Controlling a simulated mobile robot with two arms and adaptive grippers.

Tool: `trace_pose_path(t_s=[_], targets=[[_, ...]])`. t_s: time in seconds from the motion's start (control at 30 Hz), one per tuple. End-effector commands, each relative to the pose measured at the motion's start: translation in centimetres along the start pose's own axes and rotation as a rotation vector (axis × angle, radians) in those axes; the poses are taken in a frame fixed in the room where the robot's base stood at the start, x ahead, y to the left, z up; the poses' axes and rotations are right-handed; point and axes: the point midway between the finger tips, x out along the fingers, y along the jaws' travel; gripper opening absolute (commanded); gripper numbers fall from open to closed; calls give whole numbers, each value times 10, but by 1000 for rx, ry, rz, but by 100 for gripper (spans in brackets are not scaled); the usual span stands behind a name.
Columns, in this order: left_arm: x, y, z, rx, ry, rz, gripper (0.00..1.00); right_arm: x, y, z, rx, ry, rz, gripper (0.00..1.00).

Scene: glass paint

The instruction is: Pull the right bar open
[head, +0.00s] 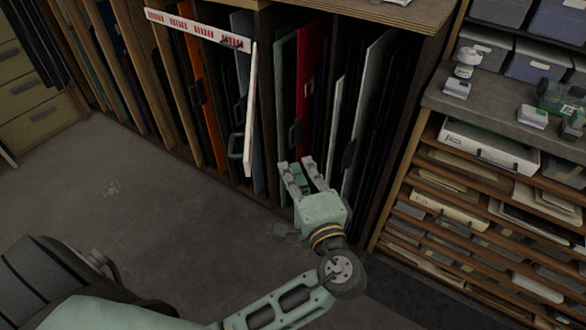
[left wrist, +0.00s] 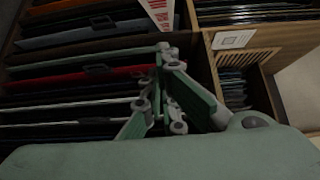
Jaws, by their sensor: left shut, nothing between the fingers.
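A white bar with red markings (head: 198,28) runs along the top front of the rack of upright panels. A white upright piece (head: 250,110) hangs from its right end, with a grey handle (head: 236,146) low on its left side. A white and red end of a bar also shows at the top of the left wrist view (left wrist: 158,12). My left gripper (head: 302,172) is shut and empty, in front of the rack, to the right of the upright piece and apart from it. My right gripper is not in view.
Upright panels with handles, including a red one (head: 308,75) and an orange one (head: 205,100), fill the rack close to my gripper. A shelf unit (head: 440,105) with boxes and flat trays stands at the right. The grey floor (head: 110,200) at left is clear.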

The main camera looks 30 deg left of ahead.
Motion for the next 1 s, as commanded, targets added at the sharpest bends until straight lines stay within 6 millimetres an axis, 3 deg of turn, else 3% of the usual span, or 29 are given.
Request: trace_pose_path(t_s=[0.3,0.6,1.0], targets=[[69,-5,0,4,0,-6,0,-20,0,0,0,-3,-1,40],[76,-2,35,5,3,-2,0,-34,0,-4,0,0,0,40],[76,-1,39,2,3,-2,0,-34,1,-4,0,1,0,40]])
